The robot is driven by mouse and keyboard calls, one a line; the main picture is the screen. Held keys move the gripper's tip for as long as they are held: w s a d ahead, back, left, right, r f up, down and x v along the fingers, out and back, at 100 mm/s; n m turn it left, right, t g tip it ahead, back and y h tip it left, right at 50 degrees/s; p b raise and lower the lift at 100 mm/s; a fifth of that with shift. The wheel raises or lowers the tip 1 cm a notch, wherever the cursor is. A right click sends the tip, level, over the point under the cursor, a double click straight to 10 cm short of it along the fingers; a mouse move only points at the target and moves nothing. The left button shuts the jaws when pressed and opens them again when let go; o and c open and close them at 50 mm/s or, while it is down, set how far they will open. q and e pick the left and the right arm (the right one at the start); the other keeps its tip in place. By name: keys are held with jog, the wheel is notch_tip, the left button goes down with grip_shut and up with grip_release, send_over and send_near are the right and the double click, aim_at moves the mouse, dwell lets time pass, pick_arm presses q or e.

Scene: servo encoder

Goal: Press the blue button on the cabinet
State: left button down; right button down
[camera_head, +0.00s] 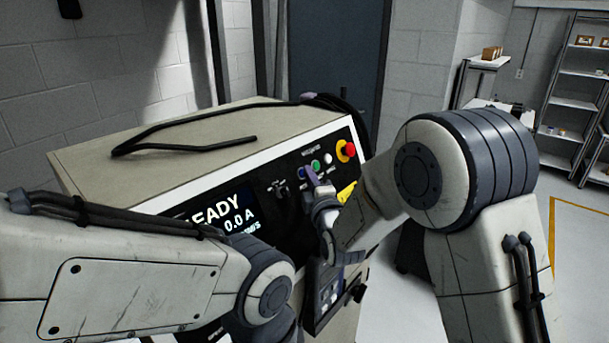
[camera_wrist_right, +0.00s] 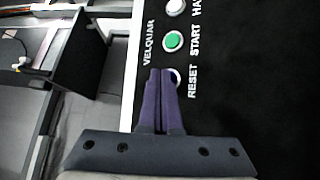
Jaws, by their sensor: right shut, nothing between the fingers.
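The cabinet (camera_head: 95,160) has a black front panel with a row of buttons. The blue button (camera_head: 301,173) is at the left of that row. My right gripper (camera_head: 309,174) is shut and empty, its purple fingertips at the blue button. In the right wrist view, the closed fingertips (camera_wrist_right: 161,73) cover most of the button labelled RESET (camera_wrist_right: 176,76), leaving only a sliver of its right side showing. I cannot tell whether they touch it. My left arm crosses the lower left of the head view; its gripper is not in view.
A green START button (camera_wrist_right: 172,41) sits beside RESET, with a white button (camera_head: 328,158) beyond it. A red knob (camera_head: 346,150) is at the panel's right. A black cable (camera_head: 190,120) lies on the cabinet top. Shelves (camera_head: 580,90) stand far right.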

jog(key=shift+s+d+r, duration=0.15)
jog(key=shift+s+d, duration=0.1)
jog(key=shift+d, duration=0.1)
jog(key=shift+d, duration=0.1)
jog(key=s+d+r, duration=0.1)
jog(key=s+d, duration=0.1)
jog(key=s+d+r, duration=0.1)
jog(key=d, duration=0.1)
jog(key=shift+s+d+r, duration=0.1)
jog(key=shift+r, duration=0.2)
dwell(0.6)
